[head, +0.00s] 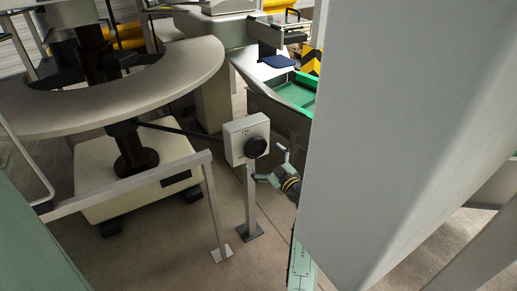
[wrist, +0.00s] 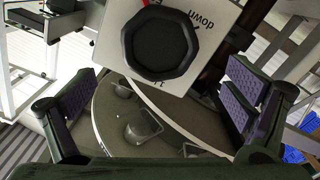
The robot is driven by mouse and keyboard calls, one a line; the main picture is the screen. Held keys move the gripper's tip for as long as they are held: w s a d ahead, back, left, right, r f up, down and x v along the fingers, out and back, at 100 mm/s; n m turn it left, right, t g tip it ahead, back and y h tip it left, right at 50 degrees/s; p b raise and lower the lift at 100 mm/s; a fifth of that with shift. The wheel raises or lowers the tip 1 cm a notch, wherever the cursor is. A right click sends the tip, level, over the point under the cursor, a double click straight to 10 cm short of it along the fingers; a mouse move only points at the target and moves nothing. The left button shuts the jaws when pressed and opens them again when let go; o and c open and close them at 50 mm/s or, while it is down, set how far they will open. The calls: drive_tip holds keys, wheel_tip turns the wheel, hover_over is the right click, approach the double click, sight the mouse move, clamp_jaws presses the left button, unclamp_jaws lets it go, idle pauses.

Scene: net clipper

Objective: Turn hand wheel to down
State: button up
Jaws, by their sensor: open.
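The hand wheel (head: 256,147) is a black round knob on the front of a pale box (head: 236,133) on a thin post. In the wrist view the wheel (wrist: 160,45) is eight-sided and near the top centre, on a white panel (wrist: 112,55). The word "down" is upside down at its upper right, and a bit of red shows at its upper left. My gripper (head: 267,164) is open in front of the box, just below and right of the wheel. In the wrist view its fingers (wrist: 165,85) are wide apart, below the wheel and empty. No contact with the wheel shows.
A large curved grey table (head: 190,75) stands at the left behind a pale rail (head: 130,182). A machine with a green tray (head: 298,92) is behind the box. Floor (head: 130,255) is clear at the front left.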

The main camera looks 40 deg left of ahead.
sight(256, 148)
drive_tip(key=x, duration=0.6)
drive_tip(key=shift+a+b, duration=0.2)
drive_tip(key=shift+b, duration=0.1)
drive_tip(key=c, duration=1.1)
drive_tip(key=shift+c, duration=0.2)
